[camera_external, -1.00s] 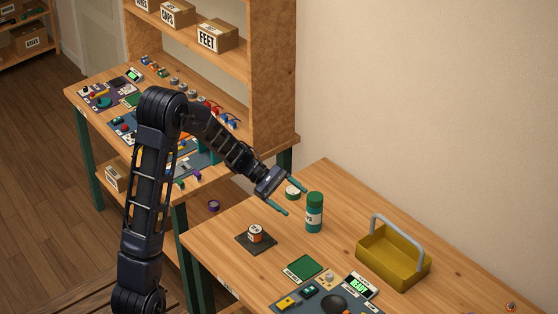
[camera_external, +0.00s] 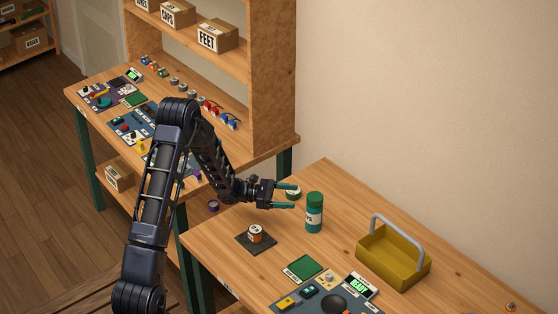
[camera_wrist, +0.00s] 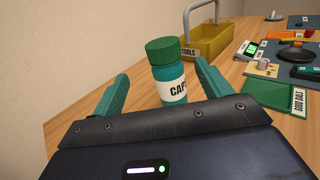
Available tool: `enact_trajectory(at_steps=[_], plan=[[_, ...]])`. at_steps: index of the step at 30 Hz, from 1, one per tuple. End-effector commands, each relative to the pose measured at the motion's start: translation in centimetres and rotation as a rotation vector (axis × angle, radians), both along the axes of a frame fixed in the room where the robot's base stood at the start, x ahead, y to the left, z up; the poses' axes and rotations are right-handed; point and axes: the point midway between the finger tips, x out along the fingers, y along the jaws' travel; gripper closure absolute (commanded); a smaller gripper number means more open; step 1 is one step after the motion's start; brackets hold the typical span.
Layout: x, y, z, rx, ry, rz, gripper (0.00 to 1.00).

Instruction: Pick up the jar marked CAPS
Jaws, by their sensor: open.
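The CAPS jar (camera_external: 314,214) is a teal cylinder with a green lid and a white label, standing upright on the near table. In the external view the fingertips are just left of the jar. In the wrist view the gripper (camera_wrist: 160,82) has one finger on each side of the jar; contact cannot be told.
A round labelled tin (camera_external: 255,233) sits on a dark mat. A yellow tool tray (camera_external: 392,262) with a grey handle stands right of the jar. A green pad (camera_external: 302,268) lies nearer the front.

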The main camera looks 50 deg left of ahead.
Motion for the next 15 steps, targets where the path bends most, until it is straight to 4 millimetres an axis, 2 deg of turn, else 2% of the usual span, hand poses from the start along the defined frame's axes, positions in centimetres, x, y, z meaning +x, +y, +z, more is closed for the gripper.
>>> enact_trajectory(at_steps=[6,15], plan=[[2.1,-2.5,0.0,0.0,-0.001,-0.004,0.23],[3.4,-4.2,-0.1,0.001,-0.001,-0.003,0.23]])
